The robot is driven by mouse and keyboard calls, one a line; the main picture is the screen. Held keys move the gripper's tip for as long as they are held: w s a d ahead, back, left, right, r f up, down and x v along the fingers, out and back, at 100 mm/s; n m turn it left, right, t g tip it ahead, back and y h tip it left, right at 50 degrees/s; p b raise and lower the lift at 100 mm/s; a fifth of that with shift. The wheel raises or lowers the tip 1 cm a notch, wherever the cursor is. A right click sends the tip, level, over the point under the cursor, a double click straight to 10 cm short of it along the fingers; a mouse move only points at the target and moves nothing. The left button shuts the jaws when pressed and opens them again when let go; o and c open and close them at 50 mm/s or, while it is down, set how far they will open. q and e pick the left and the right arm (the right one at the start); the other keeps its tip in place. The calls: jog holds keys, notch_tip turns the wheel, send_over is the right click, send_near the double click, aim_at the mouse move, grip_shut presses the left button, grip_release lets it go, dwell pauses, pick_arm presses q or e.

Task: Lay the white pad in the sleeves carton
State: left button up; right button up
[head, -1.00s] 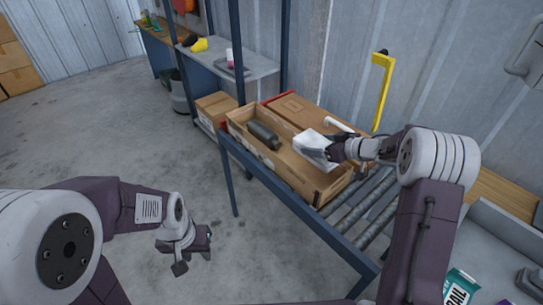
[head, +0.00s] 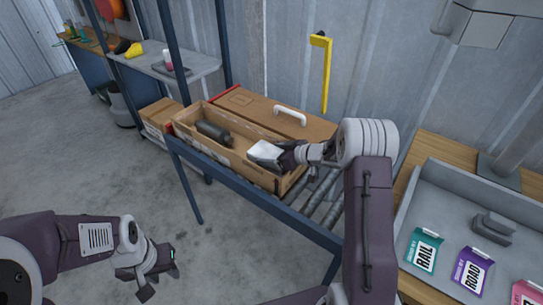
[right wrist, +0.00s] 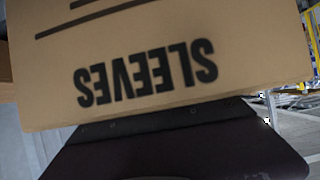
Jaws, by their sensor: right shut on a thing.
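An open cardboard carton (head: 232,160) lies on the roller stand, with a dark grey cylinder (head: 212,131) in its far left part. My right gripper (head: 280,156) is shut on the white pad (head: 264,151), which is at the right part of the open carton; I cannot tell whether it touches the carton's bottom. The right wrist view shows a cardboard face printed SLEEVES (right wrist: 147,80), upside down and very close. The pad and fingertips do not show there. My left gripper (head: 158,273) is open and empty over the floor at lower left.
A closed carton with a white handle (head: 290,115) lies directly behind the open one. A yellow post (head: 326,75) stands behind. Blue stand rails (head: 255,195) run in front. A grey tray (head: 455,215) with label cards is at right.

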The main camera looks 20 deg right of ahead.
jog(key=shift+f, duration=0.55)
jog(key=o, duration=1.3)
jog(key=shift+s, duration=0.1)
jog(key=shift+c, duration=0.2)
